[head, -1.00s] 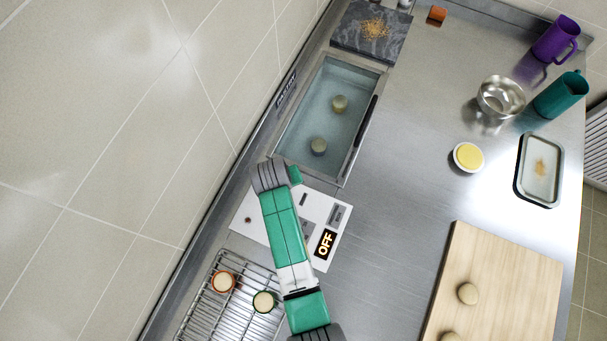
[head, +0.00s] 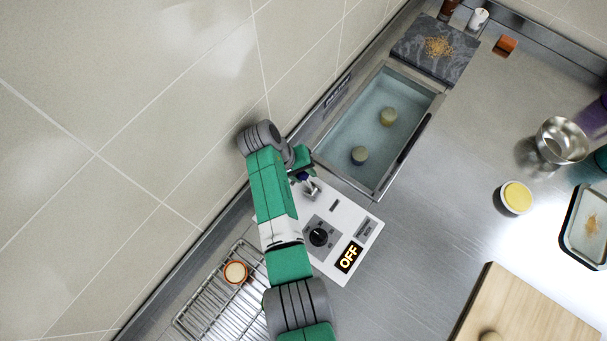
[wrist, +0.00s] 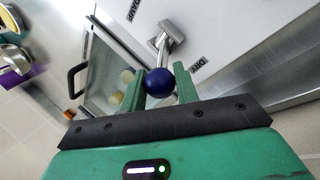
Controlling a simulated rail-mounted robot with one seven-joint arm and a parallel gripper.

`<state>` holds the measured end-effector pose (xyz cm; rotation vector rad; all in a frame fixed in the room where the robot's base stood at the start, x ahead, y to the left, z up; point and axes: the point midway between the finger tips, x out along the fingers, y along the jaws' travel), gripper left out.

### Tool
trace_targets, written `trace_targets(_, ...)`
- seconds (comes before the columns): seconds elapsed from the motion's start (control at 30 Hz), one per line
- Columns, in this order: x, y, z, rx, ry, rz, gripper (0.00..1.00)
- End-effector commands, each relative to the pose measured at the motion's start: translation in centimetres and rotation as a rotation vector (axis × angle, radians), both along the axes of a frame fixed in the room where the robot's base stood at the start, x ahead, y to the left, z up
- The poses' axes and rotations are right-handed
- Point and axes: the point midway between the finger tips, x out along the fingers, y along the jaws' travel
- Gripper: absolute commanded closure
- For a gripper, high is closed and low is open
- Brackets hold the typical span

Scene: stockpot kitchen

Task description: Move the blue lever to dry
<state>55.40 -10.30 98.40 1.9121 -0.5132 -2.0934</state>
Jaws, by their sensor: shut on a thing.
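The blue lever's round knob (wrist: 160,83) is between the two green fingers of my gripper (wrist: 158,90) in the wrist view, and the gripper is shut on it. The lever's metal shaft (wrist: 162,42) runs up to a grey mount on the white control panel (wrist: 225,25). A DRY label shows on the panel to the right of the lever, and another label, partly readable, to the upper left. In the head view the lever (head: 308,184) shows at the panel's upper left, beside my gripper (head: 303,176). The panel's display (head: 349,257) reads OFF.
A black dial (head: 318,236) sits on the panel. A water basin (head: 377,130) with two round pieces lies beyond it. A wire rack (head: 215,300) with an orange-rimmed cup (head: 236,272) is at lower left. The tiled wall (head: 140,120) is close on the left.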

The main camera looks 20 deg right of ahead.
Motion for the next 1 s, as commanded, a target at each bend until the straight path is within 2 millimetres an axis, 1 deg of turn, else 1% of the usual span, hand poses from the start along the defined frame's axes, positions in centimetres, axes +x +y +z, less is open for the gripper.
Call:
trace_targets(0.5,0.1,0.2,-0.3,0.003,-0.001,0.002,1.00)
trace_targets(0.53,0.1,0.2,-0.3,0.003,-0.001,0.002,0.68)
trace_targets(0.6,0.1,0.2,-0.3,0.003,-0.001,0.002,0.54)
trace_targets(0.63,0.1,0.2,-0.2,0.003,-0.001,0.002,0.49)
trace_targets(0.9,0.1,0.1,-0.1,0.002,-0.001,0.001,0.49)
trace_targets(0.97,0.1,0.1,0.4,0.002,-0.002,0.001,0.49)
trace_targets(1.0,0.1,0.1,1.0,0.002,-0.003,0.001,0.49)
